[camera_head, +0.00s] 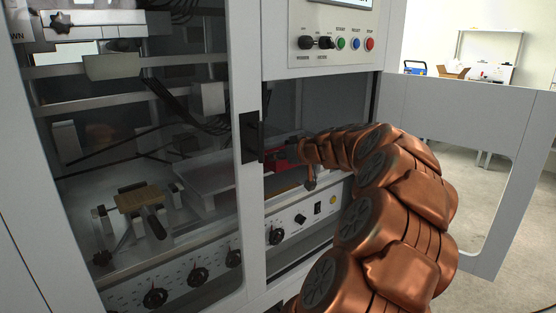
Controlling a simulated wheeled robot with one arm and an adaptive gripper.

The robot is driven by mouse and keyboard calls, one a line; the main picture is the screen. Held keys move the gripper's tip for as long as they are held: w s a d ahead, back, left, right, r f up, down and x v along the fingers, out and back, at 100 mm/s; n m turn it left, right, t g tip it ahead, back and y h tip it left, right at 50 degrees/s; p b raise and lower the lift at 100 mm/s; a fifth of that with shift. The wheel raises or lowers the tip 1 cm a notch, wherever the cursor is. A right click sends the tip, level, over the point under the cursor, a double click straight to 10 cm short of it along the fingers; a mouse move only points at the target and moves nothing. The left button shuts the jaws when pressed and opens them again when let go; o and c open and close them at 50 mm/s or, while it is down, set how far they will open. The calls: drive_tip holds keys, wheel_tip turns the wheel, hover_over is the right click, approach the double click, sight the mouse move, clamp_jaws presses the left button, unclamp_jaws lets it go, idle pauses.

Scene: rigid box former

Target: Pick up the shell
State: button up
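I cannot make out the shell for certain. My copper-coloured arm reaches from the lower right through the open doorway into the machine. My gripper (286,153) is at the arm's far end, just right of the upright door frame. Its fingers are small, dark and partly hidden by the frame and the wrist, so I cannot see whether they are open or hold anything. A red patch (281,158) shows beside the gripper; I cannot tell whether it is the shell or another part. A shallow grey metal tray (204,186) lies behind the glass to the left.
The grey door frame (247,200) with a black handle (250,137) stands close left of the gripper. The open door (455,125) swings out right. A control panel (335,43) is above, and a knob panel (300,220) below. A tan block (137,198) on a mechanism stands behind glass.

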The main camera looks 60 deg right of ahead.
drive_tip(key=shift+x, duration=3.2)
drive_tip(key=shift+f, duration=0.1)
drive_tip(key=shift+s, duration=0.1)
drive_tip(key=shift+c, duration=0.4)
clamp_jaws()
